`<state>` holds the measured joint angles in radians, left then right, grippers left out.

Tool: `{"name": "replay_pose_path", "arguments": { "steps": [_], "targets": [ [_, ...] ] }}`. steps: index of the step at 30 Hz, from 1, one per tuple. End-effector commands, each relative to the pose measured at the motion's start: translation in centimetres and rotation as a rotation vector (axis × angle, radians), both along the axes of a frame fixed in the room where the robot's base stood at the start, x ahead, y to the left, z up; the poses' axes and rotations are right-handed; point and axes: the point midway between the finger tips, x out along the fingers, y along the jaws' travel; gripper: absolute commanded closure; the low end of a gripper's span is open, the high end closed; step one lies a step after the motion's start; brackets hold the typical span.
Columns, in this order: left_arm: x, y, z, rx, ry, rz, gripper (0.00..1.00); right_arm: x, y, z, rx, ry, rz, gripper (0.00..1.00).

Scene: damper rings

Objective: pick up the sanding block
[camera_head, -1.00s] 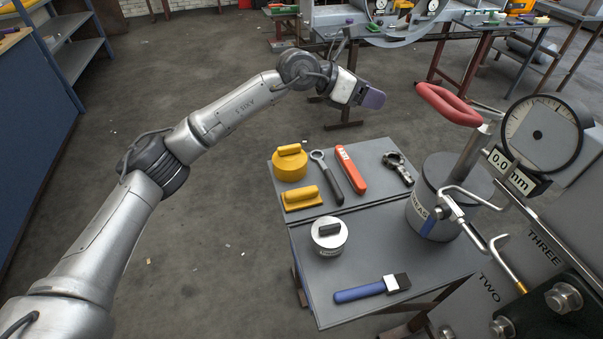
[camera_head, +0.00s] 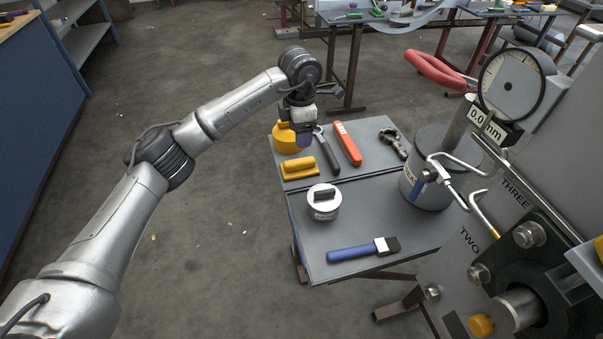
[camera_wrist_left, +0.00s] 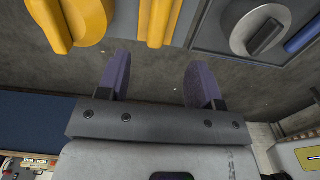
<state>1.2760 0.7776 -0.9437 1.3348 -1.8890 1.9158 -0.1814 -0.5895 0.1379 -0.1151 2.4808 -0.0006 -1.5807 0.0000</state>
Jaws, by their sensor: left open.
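The sanding block, which I take to be the yellow block with a long grip (camera_head: 299,168), lies on the near left of the raised rear panel of the grey bench. It also shows at the top of the left wrist view (camera_wrist_left: 158,22), beyond the gap between the fingertips. My right gripper is not in view.
Beside the block lie a dark wrench (camera_head: 327,152), an orange-red tool (camera_head: 347,143) and a dark clamp-like tool (camera_head: 393,143). A large grey cylinder (camera_head: 425,180) stands right.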

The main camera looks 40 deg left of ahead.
Motion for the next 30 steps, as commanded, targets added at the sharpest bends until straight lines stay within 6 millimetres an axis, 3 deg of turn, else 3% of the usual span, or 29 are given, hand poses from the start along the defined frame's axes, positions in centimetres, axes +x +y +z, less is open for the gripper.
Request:
{"name": "replay_pose_path", "arguments": {
  "steps": [1,6,20,30],
  "targets": [
    [0.0,0.0,-1.4,0.0,0.001,0.0,0.4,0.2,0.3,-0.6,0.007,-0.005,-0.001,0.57],
    [0.0,0.0,-3.9,-0.001,0.001,-0.001,0.4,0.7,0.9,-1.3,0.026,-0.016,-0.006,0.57],
    [-0.1,-0.1,-6.4,-0.001,0.0,-0.001,0.4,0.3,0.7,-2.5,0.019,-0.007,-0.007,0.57],
    [-0.3,-0.2,-10.6,-0.001,0.0,-0.001,0.4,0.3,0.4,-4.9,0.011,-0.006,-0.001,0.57]
  ]
}}
